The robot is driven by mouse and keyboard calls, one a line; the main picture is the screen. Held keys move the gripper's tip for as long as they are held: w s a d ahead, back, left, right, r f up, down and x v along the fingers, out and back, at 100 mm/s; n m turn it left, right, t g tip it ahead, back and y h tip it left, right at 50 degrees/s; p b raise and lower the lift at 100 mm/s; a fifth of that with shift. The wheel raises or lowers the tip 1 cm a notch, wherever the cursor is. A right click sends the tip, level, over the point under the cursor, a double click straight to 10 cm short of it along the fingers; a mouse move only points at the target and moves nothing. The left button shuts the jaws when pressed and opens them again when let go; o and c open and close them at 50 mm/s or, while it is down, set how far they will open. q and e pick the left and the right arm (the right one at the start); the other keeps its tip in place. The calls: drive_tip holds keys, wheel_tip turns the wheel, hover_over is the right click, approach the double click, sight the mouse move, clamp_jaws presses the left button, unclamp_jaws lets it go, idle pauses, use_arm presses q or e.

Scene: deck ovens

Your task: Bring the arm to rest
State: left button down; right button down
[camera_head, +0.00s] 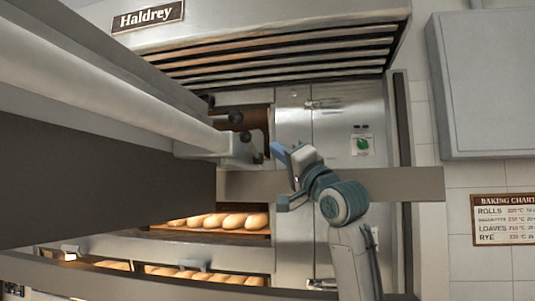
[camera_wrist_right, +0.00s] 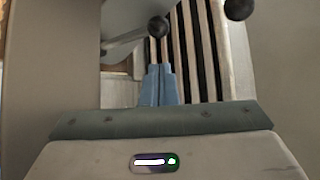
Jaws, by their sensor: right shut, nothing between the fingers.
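My right arm rises from the bottom of the head view, grey with teal joints. My right gripper (camera_head: 279,152) is in front of the oven's steel front, just right of the end of a large pale bar. Its blue fingers are shut with nothing between them; they also show pressed together in the wrist view (camera_wrist_right: 159,84). In the wrist view a dark round knob (camera_wrist_right: 158,27) on a metal rod lies just beyond the fingertips. I cannot tell whether they touch. My left gripper is not in view.
The pale bar (camera_head: 110,90) and a dark panel (camera_head: 100,185) fill the left of the head view, close by. Loaves (camera_head: 232,221) lie in the lit oven decks. A slatted hood (camera_head: 280,50) hangs above. A grey wall cabinet (camera_head: 490,85) and baking chart (camera_head: 505,220) are right.

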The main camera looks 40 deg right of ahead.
drive_tip(key=shift+v, duration=0.95)
